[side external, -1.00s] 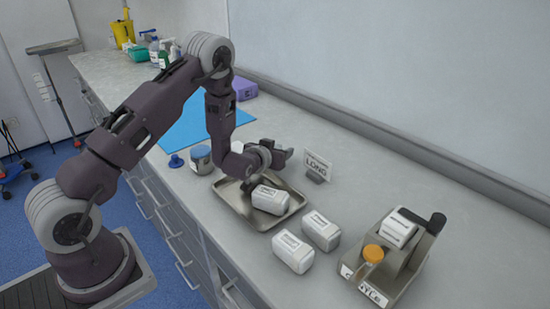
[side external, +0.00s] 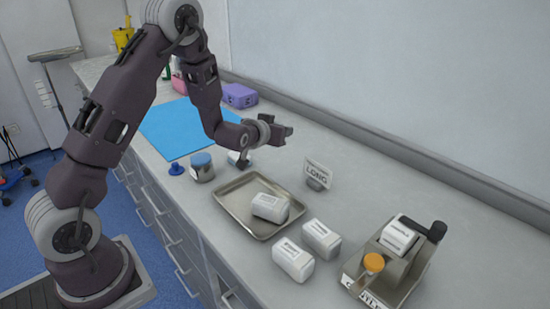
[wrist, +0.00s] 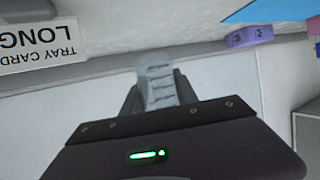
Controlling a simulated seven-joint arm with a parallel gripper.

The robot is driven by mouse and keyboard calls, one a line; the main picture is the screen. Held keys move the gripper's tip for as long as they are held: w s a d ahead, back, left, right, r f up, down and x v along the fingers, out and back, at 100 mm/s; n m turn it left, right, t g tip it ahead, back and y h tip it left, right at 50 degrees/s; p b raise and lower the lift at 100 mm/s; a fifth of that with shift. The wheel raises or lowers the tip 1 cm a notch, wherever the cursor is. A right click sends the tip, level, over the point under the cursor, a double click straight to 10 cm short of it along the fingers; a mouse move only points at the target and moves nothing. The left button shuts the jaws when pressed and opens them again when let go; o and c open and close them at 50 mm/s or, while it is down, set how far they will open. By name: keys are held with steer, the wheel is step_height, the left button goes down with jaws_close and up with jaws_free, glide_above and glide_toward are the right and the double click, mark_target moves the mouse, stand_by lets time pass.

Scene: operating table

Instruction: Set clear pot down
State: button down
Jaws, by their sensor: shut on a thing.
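My gripper (wrist: 155,95) is shut on a clear, greyish pot (wrist: 157,80) with ridges on its side, seen in the wrist view. In the side external view my gripper (side external: 243,161) is low over the counter, behind the metal tray (side external: 228,211).
A blue-lidded jar (side external: 202,168) and small blue piece (side external: 176,169) stand left of my gripper. A white box (side external: 270,207) lies in the tray. The LONG card (side external: 317,174) stands to the right. A blue mat (side external: 180,128) lies behind.

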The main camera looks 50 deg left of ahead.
steer(key=m+h, duration=0.1)
steer(key=r+m+h, duration=0.1)
steer(key=m+h, duration=0.7)
steer(key=h, duration=0.1)
glide_above(274, 185)
steer(key=s+a, duration=0.2)
steer(key=s, duration=0.2)
steer(key=shift+h, duration=0.3)
steer(key=f, duration=0.9)
steer(key=shift+s+f, duration=0.25)
steer(key=shift+s, duration=0.1)
steer(key=shift+f, duration=0.25)
steer(key=c, duration=1.4)
jaws_free()
steer(key=shift+f, duration=0.15)
steer(key=shift+o, duration=0.8)
